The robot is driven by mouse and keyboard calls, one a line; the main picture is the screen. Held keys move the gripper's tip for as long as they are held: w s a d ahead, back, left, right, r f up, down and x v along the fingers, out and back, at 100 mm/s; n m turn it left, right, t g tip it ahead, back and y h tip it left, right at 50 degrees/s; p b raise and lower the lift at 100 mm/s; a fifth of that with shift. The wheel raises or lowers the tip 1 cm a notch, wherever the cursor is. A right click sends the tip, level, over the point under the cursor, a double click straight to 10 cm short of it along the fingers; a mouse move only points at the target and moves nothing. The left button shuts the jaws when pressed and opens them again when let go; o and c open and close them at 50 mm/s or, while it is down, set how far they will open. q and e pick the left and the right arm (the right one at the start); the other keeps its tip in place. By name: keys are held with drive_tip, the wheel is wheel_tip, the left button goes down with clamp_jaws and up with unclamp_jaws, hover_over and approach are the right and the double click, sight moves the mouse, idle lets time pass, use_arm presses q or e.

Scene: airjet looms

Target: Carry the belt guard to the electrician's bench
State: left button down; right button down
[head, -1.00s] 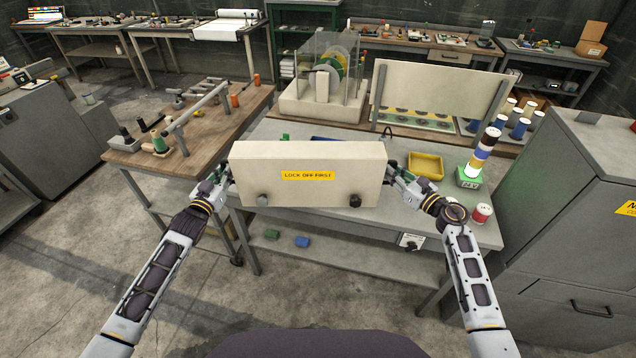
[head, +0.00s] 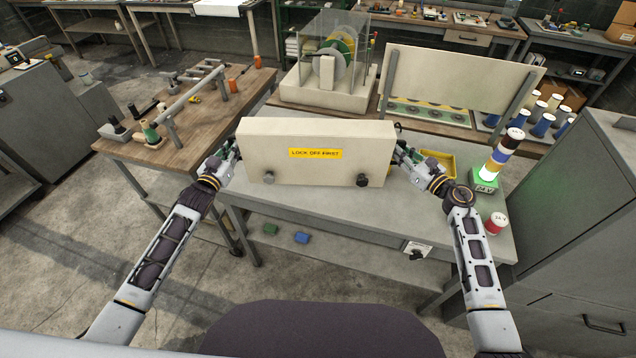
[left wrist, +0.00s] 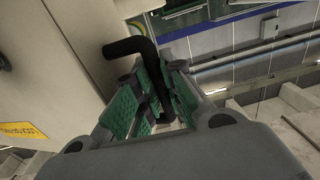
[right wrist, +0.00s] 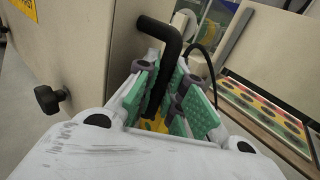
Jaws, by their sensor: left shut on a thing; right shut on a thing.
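The belt guard (head: 265,148), a cream box with a yellow "LOCK OFF FIRST" label and two dark knobs, is held upright between my grippers, in front of and partly over the grey-topped bench (head: 330,212). My left gripper (head: 228,155) is shut on the black side handle (left wrist: 133,47) at the guard's left end. My right gripper (head: 404,157) is shut on the matching handle (right wrist: 163,35) at the right end. The guard hides the middle of the grey bench top. I cannot tell which bench is the electrician's.
A wooden-topped bench (head: 190,120) stands left. A grey cabinet (head: 585,210) closes the right side. Open floor lies front left.

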use_arm(q)
drive_tip(key=shift+w+r, duration=0.1)
drive_tip(key=shift+r, duration=0.05)
use_arm(e)
drive_tip(key=shift+w+r, duration=0.1)
drive_tip(key=shift+r, duration=0.05)
